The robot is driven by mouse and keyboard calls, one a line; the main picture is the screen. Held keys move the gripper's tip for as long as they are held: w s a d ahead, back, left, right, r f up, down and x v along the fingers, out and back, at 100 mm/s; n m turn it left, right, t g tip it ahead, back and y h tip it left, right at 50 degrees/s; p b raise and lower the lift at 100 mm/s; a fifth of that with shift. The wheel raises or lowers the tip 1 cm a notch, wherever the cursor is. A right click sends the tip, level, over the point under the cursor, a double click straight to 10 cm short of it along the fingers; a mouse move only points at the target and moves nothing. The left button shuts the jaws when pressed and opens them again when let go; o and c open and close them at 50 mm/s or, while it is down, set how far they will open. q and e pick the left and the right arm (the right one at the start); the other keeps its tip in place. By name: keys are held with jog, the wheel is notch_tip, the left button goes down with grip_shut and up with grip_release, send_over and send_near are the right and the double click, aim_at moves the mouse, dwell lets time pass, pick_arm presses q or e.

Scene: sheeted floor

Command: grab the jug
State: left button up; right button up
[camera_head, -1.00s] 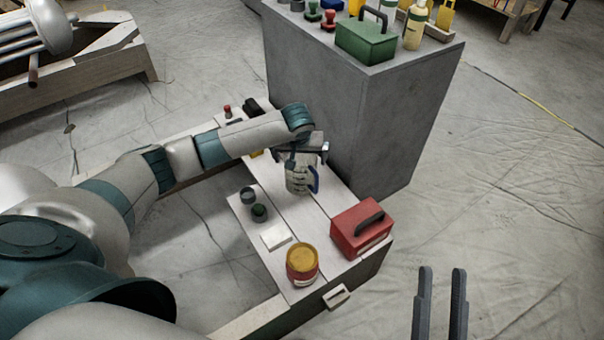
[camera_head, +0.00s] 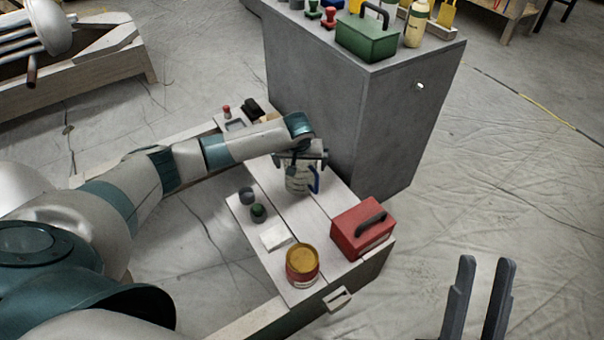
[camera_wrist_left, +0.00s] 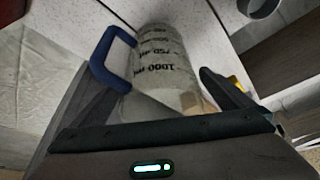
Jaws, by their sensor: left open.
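The jug (camera_head: 298,181), pale with dark volume markings and a blue handle, stands on the low white-topped bench. In the left wrist view the jug (camera_wrist_left: 160,68) lies ahead between my spread fingers, its handle on the left side. My left gripper (camera_head: 302,160) is open at the jug's upper part, and its fingers also show in the left wrist view (camera_wrist_left: 150,95). I cannot tell whether a finger touches the jug. My right gripper (camera_head: 486,262) is open and empty over the floor at the lower right.
A red toolbox (camera_head: 361,229), a yellow-lidded can (camera_head: 302,264), a white block (camera_head: 275,236) and small dark knobs (camera_head: 258,212) share the bench. A tall grey cabinet (camera_head: 345,110) stands close behind, with a green toolbox (camera_head: 367,38) on top. The floor at right is clear.

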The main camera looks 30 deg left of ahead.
pick_arm(q)
jog(key=c, duration=1.2)
jog(key=shift+r, duration=0.15)
jog(key=shift+s+d+r+p, duration=0.25)
jog(key=shift+d+r+p, duration=0.55)
jog(key=shift+d+r, duration=1.1)
jog(key=shift+s+d+r+p, duration=0.2)
jog(key=shift+d+r+p, duration=0.6)
jog(key=shift+d+r, duration=1)
jog(key=shift+s+d+r+p, duration=0.25)
jog(key=shift+d+r+p, duration=0.55)
jog(key=shift+d+r, duration=1.1)
pick_arm(e)
jog(key=w+a+f+g+h, duration=0.2)
jog(key=f+g, duration=0.6)
jog(key=f, duration=0.5)
jog(key=shift+w+f+g, duration=0.15)
jog(key=shift+w+g, duration=0.25)
jog(key=shift+w, duration=0.3)
